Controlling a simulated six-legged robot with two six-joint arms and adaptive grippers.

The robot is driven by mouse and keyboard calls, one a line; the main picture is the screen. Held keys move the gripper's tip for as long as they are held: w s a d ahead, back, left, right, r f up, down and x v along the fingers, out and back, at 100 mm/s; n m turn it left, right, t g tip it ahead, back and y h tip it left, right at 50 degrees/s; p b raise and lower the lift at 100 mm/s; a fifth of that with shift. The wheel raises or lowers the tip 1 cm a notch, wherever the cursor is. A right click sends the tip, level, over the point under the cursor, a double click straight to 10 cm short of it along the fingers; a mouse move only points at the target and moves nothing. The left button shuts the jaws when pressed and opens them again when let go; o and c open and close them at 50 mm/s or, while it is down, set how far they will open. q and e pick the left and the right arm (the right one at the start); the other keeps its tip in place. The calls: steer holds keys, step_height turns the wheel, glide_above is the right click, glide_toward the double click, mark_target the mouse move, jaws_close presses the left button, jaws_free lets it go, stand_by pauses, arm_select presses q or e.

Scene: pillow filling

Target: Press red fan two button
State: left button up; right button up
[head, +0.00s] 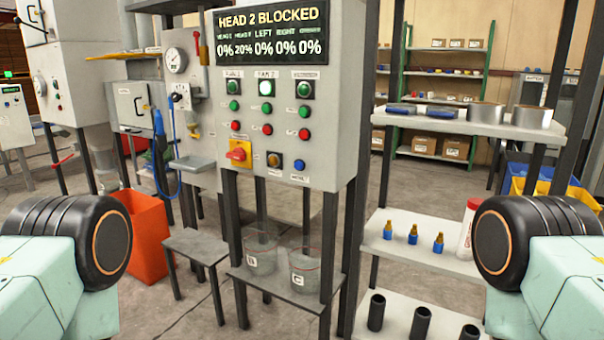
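The grey control panel (285,165) stands in the middle of the head view. Its middle column, whose label appears to read FAN 2, holds a red button (267,129) below a green button (267,106). The lamp (266,88) at the top of that column glows bright. Other red buttons sit at the left (235,126) and right (304,134) of the same row. Links of my two arms show at the lower left and right corners. Neither gripper is in view, and nothing touches the panel.
The display (268,34) reads HEAD 2 BLOCKED, with 20% second and 0% elsewhere. Clear containers stand on a shelf (284,292) below. An orange bin (148,235) stands left; a white shelf rack (440,120) stands right.

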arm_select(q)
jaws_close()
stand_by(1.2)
